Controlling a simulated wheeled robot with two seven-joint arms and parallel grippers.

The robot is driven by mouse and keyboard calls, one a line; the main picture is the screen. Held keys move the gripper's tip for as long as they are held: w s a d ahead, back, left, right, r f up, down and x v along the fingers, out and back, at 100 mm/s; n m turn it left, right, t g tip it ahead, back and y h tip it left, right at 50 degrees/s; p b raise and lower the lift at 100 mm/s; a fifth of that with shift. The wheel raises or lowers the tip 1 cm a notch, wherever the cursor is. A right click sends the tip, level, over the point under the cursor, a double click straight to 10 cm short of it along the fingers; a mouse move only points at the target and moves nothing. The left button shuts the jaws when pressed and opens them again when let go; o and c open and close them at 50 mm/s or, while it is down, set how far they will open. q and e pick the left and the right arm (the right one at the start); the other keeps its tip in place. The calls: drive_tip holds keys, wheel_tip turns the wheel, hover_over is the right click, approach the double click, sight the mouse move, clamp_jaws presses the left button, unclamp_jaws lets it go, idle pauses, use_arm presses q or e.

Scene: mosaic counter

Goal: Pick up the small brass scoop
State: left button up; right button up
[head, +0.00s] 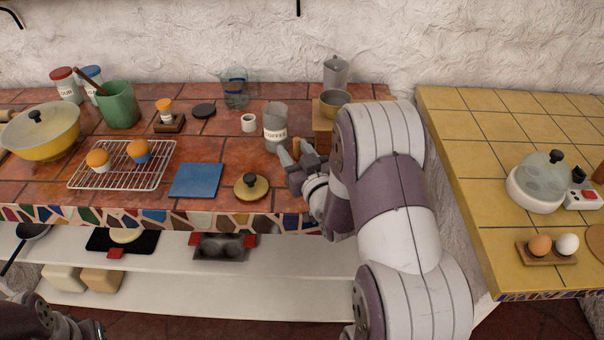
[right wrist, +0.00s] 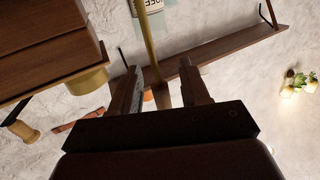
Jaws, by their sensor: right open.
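The scoop's bowl is not clear in either view; my gripper and arm cover that spot in the head view. Only part of my left arm shows at the bottom left of the head view, and its fingers are out of sight.
A wooden box (head: 322,117) with a brass bowl (head: 335,98) on it stands behind my right arm. A brass-coloured lid (head: 251,187) and a blue tile (head: 196,180) lie left of the gripper. A white cup (head: 248,122) stands beside the canister. A gap separates the yellow counter (head: 480,200).

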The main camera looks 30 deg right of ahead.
drive_tip(key=shift+w, duration=0.45)
drive_tip(key=shift+s, duration=0.1)
clamp_jaws()
